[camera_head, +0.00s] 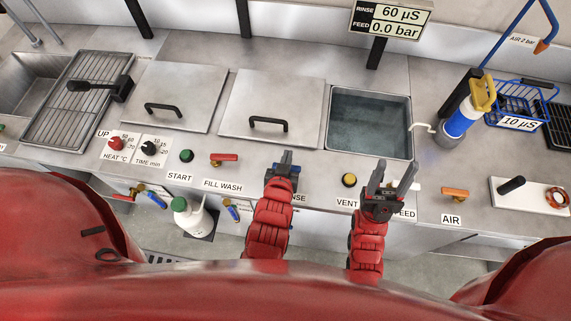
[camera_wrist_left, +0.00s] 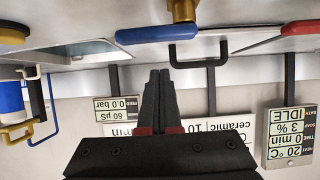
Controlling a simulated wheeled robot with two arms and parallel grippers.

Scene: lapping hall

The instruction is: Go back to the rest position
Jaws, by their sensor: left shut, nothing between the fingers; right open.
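My left gripper (camera_head: 287,158) is at the counter's front edge, over the RINSE label, which it partly hides. Its fingers are shut with nothing between them; they also show in the left wrist view (camera_wrist_left: 159,75). A blue valve lever (camera_wrist_left: 156,33) on a brass stem lies just beyond the fingertips in the left wrist view. I cannot tell whether they touch. My right gripper (camera_head: 396,177) is open and empty, its fingers pointing up over the front edge between the VENT and FEED labels.
Two lidded tanks (camera_head: 179,95) (camera_head: 271,104) and an open water tank (camera_head: 369,122) lie behind the grippers. A white bottle (camera_head: 191,216) hangs below.

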